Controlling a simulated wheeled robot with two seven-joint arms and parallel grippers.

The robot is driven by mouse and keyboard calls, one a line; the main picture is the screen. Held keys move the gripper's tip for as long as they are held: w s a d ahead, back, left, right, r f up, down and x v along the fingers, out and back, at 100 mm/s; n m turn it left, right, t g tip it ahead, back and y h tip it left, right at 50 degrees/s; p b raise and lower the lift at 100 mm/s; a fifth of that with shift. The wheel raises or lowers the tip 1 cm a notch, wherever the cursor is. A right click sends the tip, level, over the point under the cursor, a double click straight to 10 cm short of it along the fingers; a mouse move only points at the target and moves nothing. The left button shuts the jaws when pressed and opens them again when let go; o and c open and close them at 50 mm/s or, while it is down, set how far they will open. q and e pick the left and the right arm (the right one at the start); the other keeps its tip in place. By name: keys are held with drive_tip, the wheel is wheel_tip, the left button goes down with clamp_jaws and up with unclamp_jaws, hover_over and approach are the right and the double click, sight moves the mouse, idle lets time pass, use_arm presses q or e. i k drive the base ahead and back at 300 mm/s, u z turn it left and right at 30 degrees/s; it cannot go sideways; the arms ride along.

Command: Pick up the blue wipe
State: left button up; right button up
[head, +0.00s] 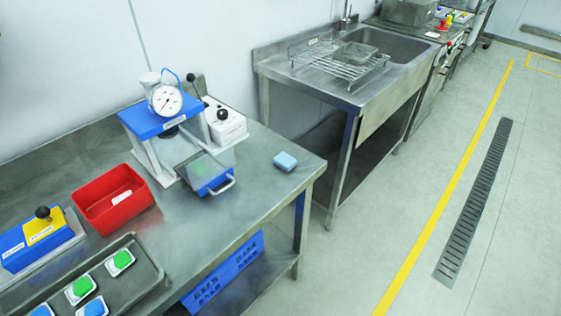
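The blue wipe (285,162) is a small light-blue folded pad. It lies flat on the steel table (225,212) near the table's right end, to the right of the dosing device. Nothing touches it and its top is fully visible. Neither of my grippers shows in the head view.
The dosing device (168,125) with a dial gauge stands left of the wipe, its handled drawer (209,176) jutting forward. A red bin (113,199), a blue-yellow lever box (41,240) and a tray (150,277) of pods stand further left. A sink unit (350,85) stands beyond a gap.

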sight(285, 161)
drive_tip(key=z, duration=1.3)
drive_tip(key=i, duration=1.7)
drive_tip(key=u, duration=3.45)
